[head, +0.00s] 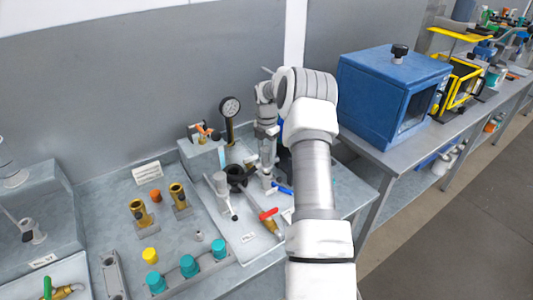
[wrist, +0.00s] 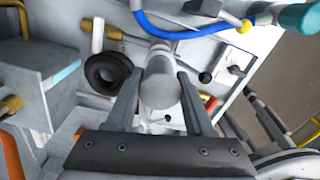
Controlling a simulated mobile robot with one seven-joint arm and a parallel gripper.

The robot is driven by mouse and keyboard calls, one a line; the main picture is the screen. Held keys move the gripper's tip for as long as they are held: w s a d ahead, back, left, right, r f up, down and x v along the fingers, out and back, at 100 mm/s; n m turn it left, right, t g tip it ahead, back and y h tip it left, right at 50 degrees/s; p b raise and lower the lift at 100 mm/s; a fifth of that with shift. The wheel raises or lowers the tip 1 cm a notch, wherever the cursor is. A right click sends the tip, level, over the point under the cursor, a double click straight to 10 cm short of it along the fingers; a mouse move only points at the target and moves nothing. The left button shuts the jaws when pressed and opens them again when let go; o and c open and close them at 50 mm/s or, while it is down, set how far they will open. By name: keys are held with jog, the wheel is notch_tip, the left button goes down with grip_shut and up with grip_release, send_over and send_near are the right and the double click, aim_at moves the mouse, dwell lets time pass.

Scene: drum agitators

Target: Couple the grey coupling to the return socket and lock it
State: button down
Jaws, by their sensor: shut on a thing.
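My gripper (wrist: 160,84) is shut on the grey coupling (wrist: 160,92), a smooth grey cylinder whose round end faces the wrist camera. One finger lies along each side of it. In the head view my gripper (head: 267,148) points down over the right part of the bench fixture, just right of a black ring (head: 236,174). The far end of the coupling is hidden, and I cannot tell whether it touches a socket. No return socket can be identified with certainty. A blue lever (head: 281,189) lies low beside the gripper.
A pressure gauge (head: 230,107) stands behind left. A grey upright fitting (head: 222,184) and a red-handled valve (head: 268,213) stand close in front. A blue hose (wrist: 190,36) crosses beyond the coupling in the wrist view. A blue cabinet (head: 378,95) stands at right.

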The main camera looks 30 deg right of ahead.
aim_at(267, 160)
jog(key=shift+f+b, duration=0.7)
jog(key=shift+f, duration=0.4)
jog(key=shift+f, duration=0.35)
dwell(0.4)
jog(key=shift+c, duration=1)
grip_release()
jog(key=shift+f, duration=0.1)
jog(key=shift+c, duration=0.4)
jog(key=shift+r+p, duration=2.6)
jog(key=shift+r, duration=2.5)
